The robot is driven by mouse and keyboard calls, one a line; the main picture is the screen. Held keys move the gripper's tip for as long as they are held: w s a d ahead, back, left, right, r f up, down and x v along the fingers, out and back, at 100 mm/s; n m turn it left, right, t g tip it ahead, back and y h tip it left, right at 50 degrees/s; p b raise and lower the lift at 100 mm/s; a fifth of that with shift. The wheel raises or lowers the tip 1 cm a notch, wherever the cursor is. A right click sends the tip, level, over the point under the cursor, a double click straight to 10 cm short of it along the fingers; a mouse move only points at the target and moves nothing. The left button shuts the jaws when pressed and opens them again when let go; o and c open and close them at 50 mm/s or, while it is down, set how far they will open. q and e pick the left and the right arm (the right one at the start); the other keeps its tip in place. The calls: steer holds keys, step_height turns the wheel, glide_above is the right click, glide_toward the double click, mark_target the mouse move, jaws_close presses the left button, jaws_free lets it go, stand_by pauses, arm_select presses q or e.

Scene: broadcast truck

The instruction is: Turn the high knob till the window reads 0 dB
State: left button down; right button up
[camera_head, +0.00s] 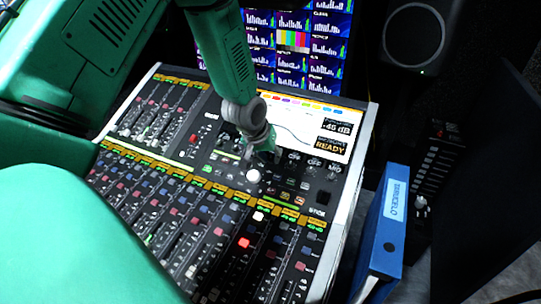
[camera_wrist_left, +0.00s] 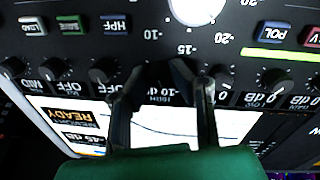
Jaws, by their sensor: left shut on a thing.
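My left gripper (camera_head: 262,150) reaches down onto the mixing console (camera_head: 352,200), just below its bright screen. In the left wrist view its two dark fingers (camera_wrist_left: 158,76) are closed around a small dark knob beside the "HIGH" label. The fingers and shadow hide most of that knob. The small window by the label is partly covered; it seems to read -10 dB, but I cannot be sure. The neighbouring windows at right read 0 dB, and those at left read OFF. My right gripper is not in view.
The console screen (camera_head: 300,118) shows a curve, "-45 dB" and "READY". A white round knob (camera_head: 253,176) stands close to the gripper. Rows of faders and buttons fill the console's front. A blue binder (camera_head: 388,235) stands right of it, and a monitor wall (camera_head: 322,50) stands behind.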

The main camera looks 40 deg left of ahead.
arm_select(q)
steer(key=m+p, duration=0.3)
steer(key=m, duration=0.2)
steer(key=shift+r+g, duration=0.15)
steer(key=shift+g, duration=0.15)
steer(key=m+p, duration=0.2)
steer(key=m, duration=0.2)
steer(key=shift+w+m, duration=0.1)
steer(key=shift+m, duration=0.3)
steer(key=c, duration=1.7)
jaws_free()
steer(key=shift+r, duration=0.1)
steer(key=v, duration=1.1)
steer(key=shift+a+r, duration=0.2)
steer(key=shift+r, duration=0.1)
